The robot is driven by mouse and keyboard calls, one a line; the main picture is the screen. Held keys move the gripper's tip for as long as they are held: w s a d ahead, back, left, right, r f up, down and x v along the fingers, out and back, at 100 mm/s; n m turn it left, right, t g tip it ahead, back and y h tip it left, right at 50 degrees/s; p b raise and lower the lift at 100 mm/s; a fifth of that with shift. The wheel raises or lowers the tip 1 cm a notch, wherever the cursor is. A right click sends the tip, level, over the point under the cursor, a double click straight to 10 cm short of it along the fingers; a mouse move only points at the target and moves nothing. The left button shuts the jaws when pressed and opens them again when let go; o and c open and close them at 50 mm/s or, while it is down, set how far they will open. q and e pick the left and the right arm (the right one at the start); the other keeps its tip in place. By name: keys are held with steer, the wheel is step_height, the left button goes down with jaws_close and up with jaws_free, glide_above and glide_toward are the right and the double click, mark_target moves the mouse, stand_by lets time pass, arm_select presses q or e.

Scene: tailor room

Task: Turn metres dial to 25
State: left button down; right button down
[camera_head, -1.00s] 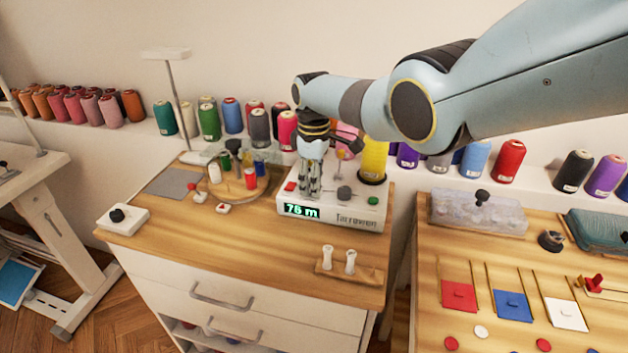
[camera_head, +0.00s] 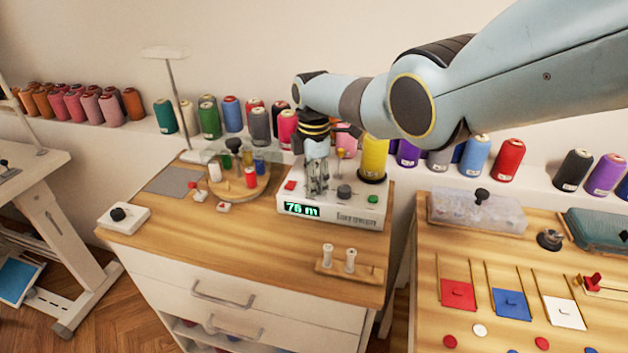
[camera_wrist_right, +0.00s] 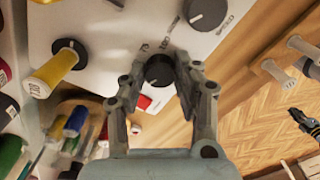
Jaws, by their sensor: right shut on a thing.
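The white winding machine (camera_head: 330,210) stands on the wooden cabinet top. Its green display (camera_head: 301,209) reads about 75 or 76 m; the last digit is hard to make out. My right gripper (camera_head: 317,189) points down at the machine's top, just behind the display. In the right wrist view, its fingers (camera_wrist_right: 160,88) are shut on a dark round dial (camera_wrist_right: 158,72) with a pale pointer mark. That dial is hidden by the fingers in the head view.
A second dark knob (camera_head: 344,192), a red button (camera_head: 290,186) and a green button (camera_head: 373,200) sit on the machine. A yellow thread cone (camera_head: 374,158) stands at its back right. A round wooden spool stand (camera_head: 245,190) is to the left. A two-peg holder (camera_head: 350,268) is in front.

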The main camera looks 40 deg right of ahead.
steer(key=shift+w, duration=0.1)
stand_by(0.3)
steer(key=c, duration=1)
jaws_free()
step_height(320, 180, up, 12)
